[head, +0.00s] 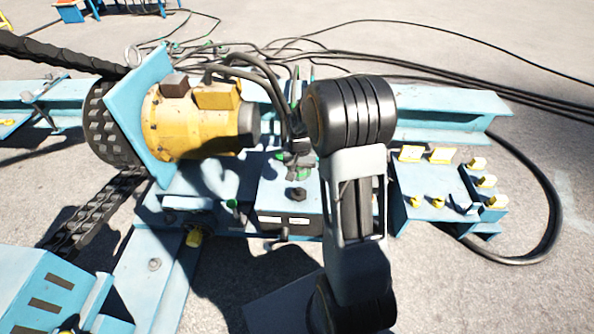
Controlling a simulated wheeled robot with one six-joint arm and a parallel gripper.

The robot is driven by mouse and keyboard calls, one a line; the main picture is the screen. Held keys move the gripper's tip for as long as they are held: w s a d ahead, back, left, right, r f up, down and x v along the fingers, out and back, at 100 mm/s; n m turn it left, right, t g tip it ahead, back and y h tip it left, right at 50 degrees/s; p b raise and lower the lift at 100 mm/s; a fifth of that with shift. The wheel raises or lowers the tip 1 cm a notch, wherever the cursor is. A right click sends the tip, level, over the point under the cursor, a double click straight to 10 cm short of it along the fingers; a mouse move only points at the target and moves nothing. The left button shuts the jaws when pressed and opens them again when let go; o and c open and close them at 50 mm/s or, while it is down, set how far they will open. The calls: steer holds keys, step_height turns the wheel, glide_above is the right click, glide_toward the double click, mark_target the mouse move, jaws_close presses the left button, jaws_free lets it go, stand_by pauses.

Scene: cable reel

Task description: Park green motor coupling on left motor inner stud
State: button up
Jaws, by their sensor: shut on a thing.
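The yellow motor (190,125) is mounted on a blue plate at the left of centre. Dark cables (262,68) arch from its top towards my gripper. My gripper (298,160), dark grey and pointing down, is just right of the motor's grey end, above a light blue box (268,200). It is shut on the green motor coupling, which is mostly hidden by the fingers and cables. Small green spots show beside the fingers. A dark stud-like fitting (298,194) stands on the box just below. I cannot tell which stud is the left motor inner stud.
Another green-ringed fitting (232,205) is left of the box. A blue panel (425,208) with several yellow fittings stands at the right. A blue beam (450,115) runs behind. A thick black cable (550,215) loops at the far right. My arm hides part of the middle.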

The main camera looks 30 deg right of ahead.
mark_target(299, 189)
step_height(299, 189, down, 6)
steer(key=b, duration=0.5)
steer(key=shift+a, duration=0.1)
steer(key=shift+f+b, duration=0.6)
steer(key=shift+f, duration=0.55)
steer(key=shift+f, duration=0.45)
steer(key=o, duration=1.1)
step_height(299, 189, up, 14)
steer(key=p, duration=0.4)
steer(key=shift+p, duration=0.4)
